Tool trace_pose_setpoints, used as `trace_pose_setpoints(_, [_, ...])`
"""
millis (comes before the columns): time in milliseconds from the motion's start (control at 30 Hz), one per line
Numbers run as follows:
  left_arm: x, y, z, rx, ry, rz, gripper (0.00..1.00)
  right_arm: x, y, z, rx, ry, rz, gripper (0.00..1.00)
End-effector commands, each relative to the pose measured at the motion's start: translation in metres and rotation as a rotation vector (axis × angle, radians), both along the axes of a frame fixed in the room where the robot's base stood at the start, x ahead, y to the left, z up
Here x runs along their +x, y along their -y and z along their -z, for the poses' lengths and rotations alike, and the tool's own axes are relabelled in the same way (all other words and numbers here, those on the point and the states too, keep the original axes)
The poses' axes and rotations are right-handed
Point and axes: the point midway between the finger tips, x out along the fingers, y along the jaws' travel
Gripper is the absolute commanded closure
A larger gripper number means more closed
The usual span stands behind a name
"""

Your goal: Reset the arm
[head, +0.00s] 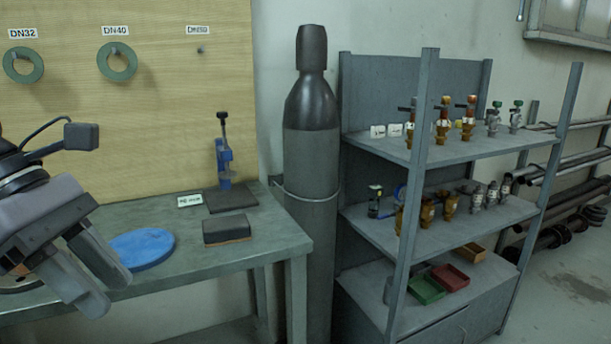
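My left gripper (108,291) is at the left edge, above the workbench, pointing down and right. Its two fingers stand apart, with nothing visible between them. The forearm behind it is cut off by the picture edge. A blue round disc (143,249) lies on the bench just beyond the fingers and is partly hidden by them. My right gripper is not in view.
The green workbench (265,248) holds a dark block (227,229) and a blue clamp-like tool (223,160). A pegboard (170,90) with gasket rings stands behind. A tall grey cylinder (311,170) and a valve shelf (470,150) stand right.

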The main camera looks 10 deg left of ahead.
Motion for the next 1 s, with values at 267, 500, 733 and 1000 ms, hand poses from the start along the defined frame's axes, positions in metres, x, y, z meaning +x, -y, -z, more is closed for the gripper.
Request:
trace_pose_setpoints(267, [0.038,-0.020,0.008,-0.551,-0.182,-0.434,0.67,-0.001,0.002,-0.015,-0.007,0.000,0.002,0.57])
trace_pose_setpoints(500, [0.067,-0.052,0.036,-0.984,-0.410,-0.836,0.67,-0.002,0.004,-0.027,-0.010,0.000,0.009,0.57])
trace_pose_setpoints(733, [0.080,-0.085,0.091,-1.357,-0.689,-1.235,0.67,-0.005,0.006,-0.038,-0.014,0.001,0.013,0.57])
trace_pose_setpoints(1000, [0.065,-0.099,0.185,-1.722,-1.095,-1.711,0.67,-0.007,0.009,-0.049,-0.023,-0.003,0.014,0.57])
